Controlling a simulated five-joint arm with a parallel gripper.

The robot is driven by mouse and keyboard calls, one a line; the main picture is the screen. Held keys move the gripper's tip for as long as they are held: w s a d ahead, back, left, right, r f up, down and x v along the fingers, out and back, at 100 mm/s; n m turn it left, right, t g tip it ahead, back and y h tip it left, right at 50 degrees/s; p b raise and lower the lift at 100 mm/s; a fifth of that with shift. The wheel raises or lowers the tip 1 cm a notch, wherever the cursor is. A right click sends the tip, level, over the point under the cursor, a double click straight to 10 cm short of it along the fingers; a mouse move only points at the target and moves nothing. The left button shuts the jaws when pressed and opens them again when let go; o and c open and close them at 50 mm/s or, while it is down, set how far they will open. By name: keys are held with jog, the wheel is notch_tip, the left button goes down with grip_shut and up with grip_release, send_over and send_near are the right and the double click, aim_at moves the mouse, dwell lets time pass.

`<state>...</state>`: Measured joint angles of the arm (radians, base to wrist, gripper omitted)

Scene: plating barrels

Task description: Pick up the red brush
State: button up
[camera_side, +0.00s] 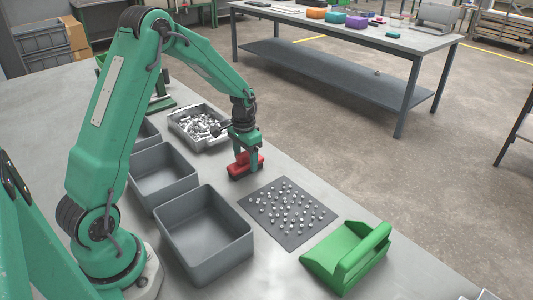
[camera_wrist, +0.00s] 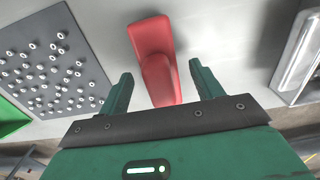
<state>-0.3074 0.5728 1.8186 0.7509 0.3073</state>
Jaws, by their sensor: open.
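The red brush (camera_side: 240,170) lies on the grey table in the side view, right under my gripper (camera_side: 246,165). The lower end of the brush is hidden behind the gripper body in the wrist view.
A dark mat (camera_side: 288,215) with many small metal pieces lies in front of the brush. A green dustpan-like scoop (camera_side: 347,257) stands beyond it. Empty grey bins (camera_side: 204,235) stand to the left, and a bin of metal parts (camera_side: 198,127) stands behind.

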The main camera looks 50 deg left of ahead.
jog(key=shift+f, duration=0.35)
jog(key=c, duration=1.3)
